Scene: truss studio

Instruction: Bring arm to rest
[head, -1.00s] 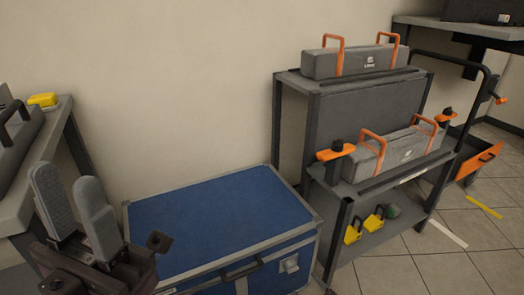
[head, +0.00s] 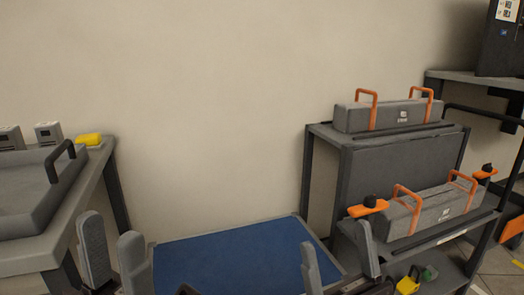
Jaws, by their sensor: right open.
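My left gripper (head: 112,238) shows at the lower left of the head view, its two grey fingers pointing up and apart with nothing between them. It appears in front of the gap between the left table and the blue case. My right gripper (head: 337,242) is at the bottom, right of centre. Its fingers are spread and empty, and it overlaps the right edge of the blue case (head: 235,258) and the cart's front left. The picture's lower edge cuts off both arms.
A grey table (head: 85,185) at left holds a grey tray (head: 28,222) with a black handle and a yellow item (head: 89,140). A dark cart (head: 400,160) at right carries an upper grey box (head: 385,117) and a lower one (head: 425,218), both with orange handles.

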